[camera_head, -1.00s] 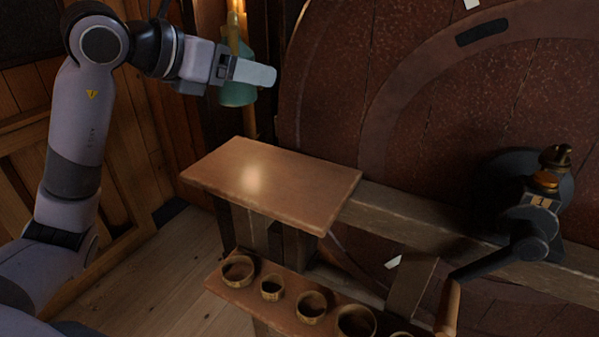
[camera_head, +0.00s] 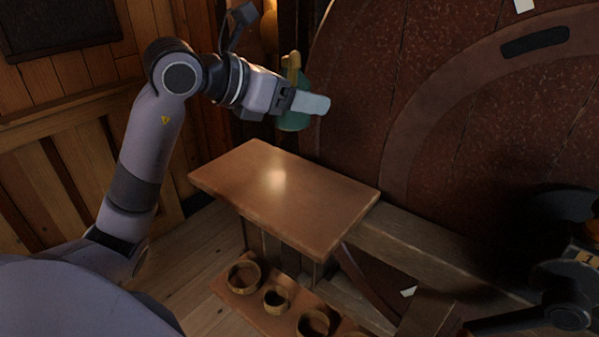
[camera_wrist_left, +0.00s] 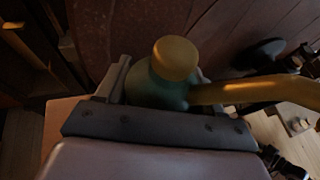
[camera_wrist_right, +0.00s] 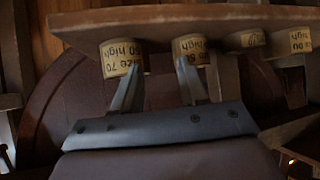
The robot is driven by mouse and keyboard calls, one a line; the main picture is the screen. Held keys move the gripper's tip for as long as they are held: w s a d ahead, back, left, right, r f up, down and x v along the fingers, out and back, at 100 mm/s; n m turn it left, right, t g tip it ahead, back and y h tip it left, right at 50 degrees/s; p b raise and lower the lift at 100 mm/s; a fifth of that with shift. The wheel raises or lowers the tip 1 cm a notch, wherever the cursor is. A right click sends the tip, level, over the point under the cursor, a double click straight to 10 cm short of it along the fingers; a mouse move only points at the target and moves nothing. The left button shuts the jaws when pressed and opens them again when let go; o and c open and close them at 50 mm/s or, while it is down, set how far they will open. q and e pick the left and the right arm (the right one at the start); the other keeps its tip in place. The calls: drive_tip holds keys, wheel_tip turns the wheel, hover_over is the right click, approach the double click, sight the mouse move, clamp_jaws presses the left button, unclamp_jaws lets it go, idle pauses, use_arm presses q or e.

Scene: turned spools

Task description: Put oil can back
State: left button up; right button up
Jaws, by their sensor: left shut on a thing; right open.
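The oil can (camera_head: 296,119) is green with a brass-coloured top and spout. My left gripper (camera_head: 312,104) is shut on it and holds it in the air above the far side of the wooden shelf board (camera_head: 285,195). In the left wrist view the can's teal body and round yellow cap (camera_wrist_left: 175,58) show between the fingers, with the spout running to the right. My right gripper (camera_wrist_right: 157,85) is open and empty in the right wrist view, below a board with labelled rings.
Several round wooden cups (camera_head: 243,276) stand on a lower shelf. In the right wrist view, labelled rings (camera_wrist_right: 122,56) sit close ahead of my right fingers. A large dark red wheel-like disc (camera_head: 450,110) stands behind the board. The board top is bare.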

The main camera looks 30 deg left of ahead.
use_arm(q)
wheel_tip(320, 180, down, 14)
idle(0.6)
drive_tip(key=shift+f+b, duration=0.15)
drive_tip(key=shift+b, duration=0.2)
drive_tip(key=o, duration=1)
drive_tip(key=shift+o, duration=0.2)
